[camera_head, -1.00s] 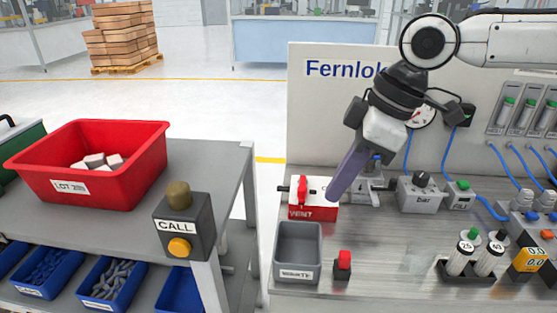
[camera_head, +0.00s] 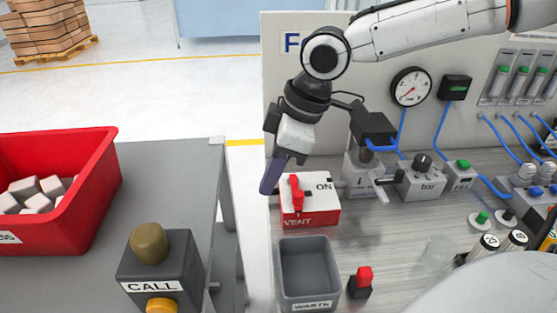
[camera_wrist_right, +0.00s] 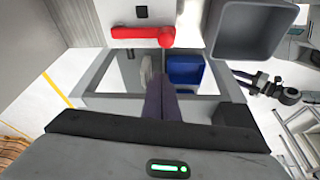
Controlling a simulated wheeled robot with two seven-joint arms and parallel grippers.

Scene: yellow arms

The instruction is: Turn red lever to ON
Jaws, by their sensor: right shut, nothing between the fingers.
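The red lever (camera_head: 296,196) stands on a white and red box (camera_head: 325,213) marked ON and VENT, with ON printed to the right of the lever. The lever also shows in the right wrist view (camera_wrist_right: 138,33), lying across the picture. My right gripper (camera_head: 268,188) is shut and empty, pointing down just left of the lever in the head view, apparently without touching it. In the right wrist view its closed fingers (camera_wrist_right: 160,92) lie below the lever in the picture. My left gripper is not in view.
A grey WASTE bin (camera_head: 306,270) and a small red switch (camera_head: 362,280) stand in front of the lever box. A valve block (camera_head: 364,178) with a grey handle is to its right. The CALL box (camera_head: 160,275) and red crate (camera_head: 85,205) are on the left table.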

